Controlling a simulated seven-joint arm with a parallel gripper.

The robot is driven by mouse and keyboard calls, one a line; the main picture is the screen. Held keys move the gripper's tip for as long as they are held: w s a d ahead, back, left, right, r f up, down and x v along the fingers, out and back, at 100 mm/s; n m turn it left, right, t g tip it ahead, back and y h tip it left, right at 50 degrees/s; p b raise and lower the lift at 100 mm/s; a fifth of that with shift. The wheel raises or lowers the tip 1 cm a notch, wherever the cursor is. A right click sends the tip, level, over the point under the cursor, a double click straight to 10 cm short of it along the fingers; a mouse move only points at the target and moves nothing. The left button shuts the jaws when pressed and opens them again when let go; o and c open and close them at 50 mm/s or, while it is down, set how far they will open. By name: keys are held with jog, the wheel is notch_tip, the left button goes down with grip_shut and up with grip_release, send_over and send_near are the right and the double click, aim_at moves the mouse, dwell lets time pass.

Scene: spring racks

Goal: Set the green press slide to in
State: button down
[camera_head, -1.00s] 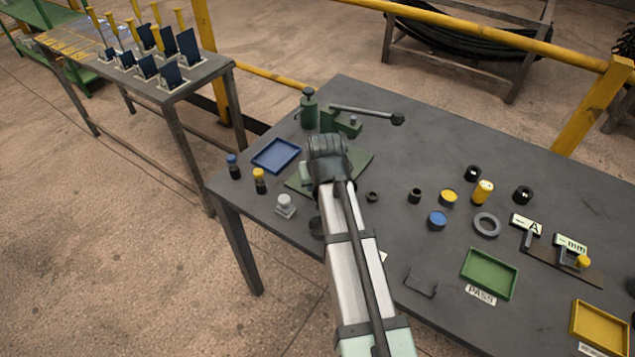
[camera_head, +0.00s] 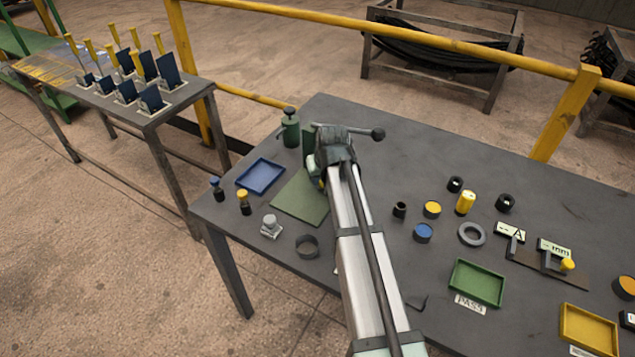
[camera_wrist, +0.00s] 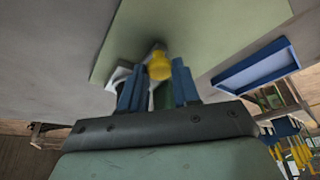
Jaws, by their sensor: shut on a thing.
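The green press stands at the back of the table, with a green upright part (camera_head: 308,143) beside my gripper and a dark lever arm ending in a ball (camera_head: 377,134). My gripper (camera_head: 322,172) is at the press, at the far edge of the green plate (camera_head: 300,198), and hides much of it. In the wrist view, my blue fingers (camera_wrist: 158,88) stand on both sides of a green piece with a yellow knob (camera_wrist: 159,66), which seems to be the press slide. The fingers are shut on it. How far in the slide sits is hidden.
A green bottle-like post (camera_head: 290,130) stands just left of the press. A blue tray (camera_head: 260,177) lies left of the plate. Several small cylinders and a grey ring (camera_head: 471,234) are to the right. A dark ring (camera_head: 307,246) lies near the front.

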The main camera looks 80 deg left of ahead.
jog(key=shift+w+a, duration=0.25)
jog(key=c, duration=1.1)
grip_release()
jog(key=shift+c, duration=0.2)
jog(key=o, duration=0.3)
jog(key=shift+d, duration=0.1)
jog(key=shift+s, duration=0.1)
jog(key=v, duration=1.4)
jog(key=shift+f, duration=0.1)
